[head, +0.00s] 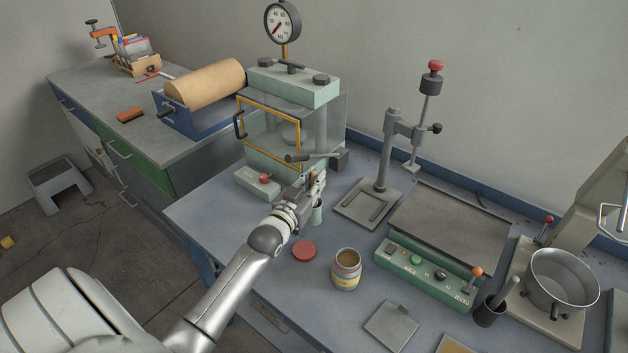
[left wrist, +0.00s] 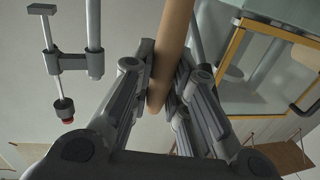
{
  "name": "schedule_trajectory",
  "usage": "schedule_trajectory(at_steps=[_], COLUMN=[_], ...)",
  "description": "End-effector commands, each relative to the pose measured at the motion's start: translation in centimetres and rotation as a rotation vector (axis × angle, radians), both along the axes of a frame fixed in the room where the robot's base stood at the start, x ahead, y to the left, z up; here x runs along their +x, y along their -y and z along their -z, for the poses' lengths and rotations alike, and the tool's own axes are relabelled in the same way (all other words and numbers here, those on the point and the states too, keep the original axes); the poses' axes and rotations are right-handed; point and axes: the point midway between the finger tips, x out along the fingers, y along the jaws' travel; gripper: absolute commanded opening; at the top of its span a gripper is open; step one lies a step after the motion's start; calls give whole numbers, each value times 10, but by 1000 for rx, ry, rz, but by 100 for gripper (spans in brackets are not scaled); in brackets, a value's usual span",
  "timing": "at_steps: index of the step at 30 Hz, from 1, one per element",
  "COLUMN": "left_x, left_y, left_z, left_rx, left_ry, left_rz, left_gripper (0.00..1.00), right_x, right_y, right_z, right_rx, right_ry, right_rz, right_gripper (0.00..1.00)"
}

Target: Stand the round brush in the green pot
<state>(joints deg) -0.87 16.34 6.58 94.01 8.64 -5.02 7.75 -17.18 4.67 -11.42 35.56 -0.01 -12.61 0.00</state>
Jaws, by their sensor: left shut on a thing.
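My left gripper (head: 312,186) is over the middle of the bench, in front of the glass-sided chamber. It is shut on the round brush, whose tan wooden handle (left wrist: 172,45) runs between the fingers in the left wrist view. Only a little of the brush (head: 322,175) shows in the head view; its bristle end is hidden or out of frame. A small pale green cylinder (head: 317,214), which looks like the green pot, stands directly under the gripper and is partly covered by it. I cannot tell whether the brush is inside it. My right gripper is not in view.
A red disc (head: 304,249) and an open labelled jar (head: 346,270) stand in front of the gripper. A post stand (head: 382,160) and a green control box (head: 428,272) are to the right. The chamber (head: 290,120) is close behind.

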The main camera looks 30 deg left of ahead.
Motion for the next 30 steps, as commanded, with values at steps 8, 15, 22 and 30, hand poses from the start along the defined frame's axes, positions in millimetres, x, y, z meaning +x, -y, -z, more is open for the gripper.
schedule_trajectory(at_steps=[8, 15, 22, 30], left_x=[0, 0, -9, -54], left_y=[0, 0, 1, 6], left_z=[0, 0, 0, 1], left_rx=[0, 0, -1, -1], left_ry=[0, 0, -1, -3], left_rz=[0, 0, 0, 0], left_gripper=[37, 41, 41, 41], right_x=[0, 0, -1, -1], right_y=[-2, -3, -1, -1], right_z=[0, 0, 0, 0], right_rx=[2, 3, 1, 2], right_ry=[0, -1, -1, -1], right_rz=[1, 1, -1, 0], right_gripper=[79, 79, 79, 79])
